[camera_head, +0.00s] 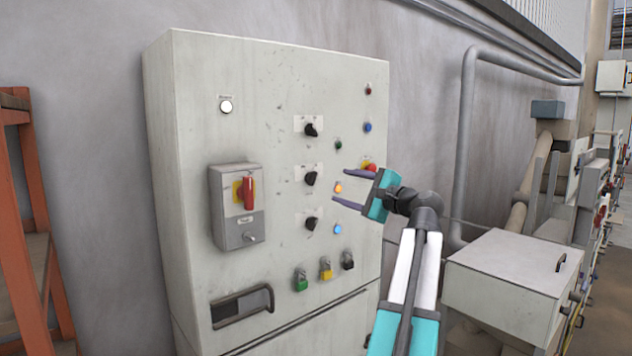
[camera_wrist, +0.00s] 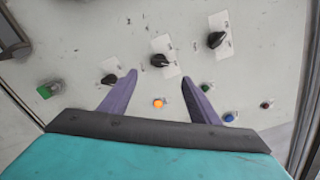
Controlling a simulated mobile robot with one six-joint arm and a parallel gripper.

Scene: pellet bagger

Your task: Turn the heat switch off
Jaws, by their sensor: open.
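A pale grey control cabinet (camera_head: 285,100) carries three black rotary switches in a column: an upper switch (camera_head: 311,130), a middle switch (camera_head: 311,178) and a lower switch (camera_head: 312,223). Their labels are too small to read, so I cannot tell which is the heat switch. My gripper (camera_head: 341,186) is open and empty, pointing at the panel right of the middle switch. In the wrist view, the middle switch (camera_wrist: 159,61) shows beyond the gap between my fingertips (camera_wrist: 160,75). The upper switch (camera_wrist: 215,40) lies to the right and the lower switch (camera_wrist: 109,79) to the left. I see no contact.
An orange light (camera_head: 338,188) and a blue light (camera_head: 338,229) sit close by my fingers. A red-handled isolator box (camera_head: 236,205) projects at the left. Several padlocks (camera_head: 326,268) hang below. An orange rack (camera_head: 22,230) stands left, a grey box (camera_head: 515,270) right.

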